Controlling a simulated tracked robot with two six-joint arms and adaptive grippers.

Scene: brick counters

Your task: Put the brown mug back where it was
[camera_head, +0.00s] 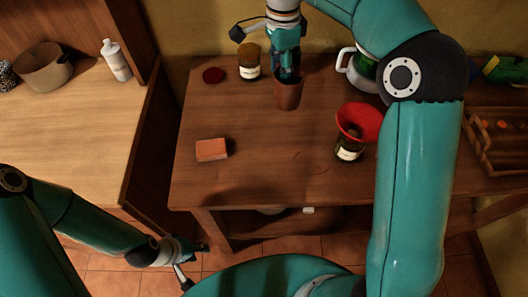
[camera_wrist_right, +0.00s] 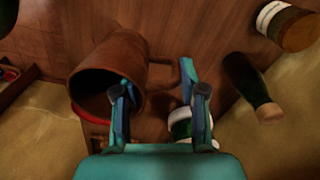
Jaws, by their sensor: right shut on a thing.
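The brown mug (camera_head: 288,95) is upright near the back middle of the wooden table in the head view. I cannot tell whether its base touches the tabletop. My right gripper (camera_head: 289,74) comes down onto the mug from above and is shut on it. In the right wrist view the mug (camera_wrist_right: 112,52) shows its dark mouth and its handle. One finger of the gripper (camera_wrist_right: 162,98) is at the mouth and the other beyond the handle; the exact contact is unclear. My left gripper (camera_head: 194,264) is empty, its fingers apart, low in front of the table.
A red funnel (camera_head: 360,121) sits on a jar (camera_head: 349,148) to the right. An orange block (camera_head: 212,149) lies left. A wooden tray (camera_head: 481,145) is far right. The table's front middle is clear.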

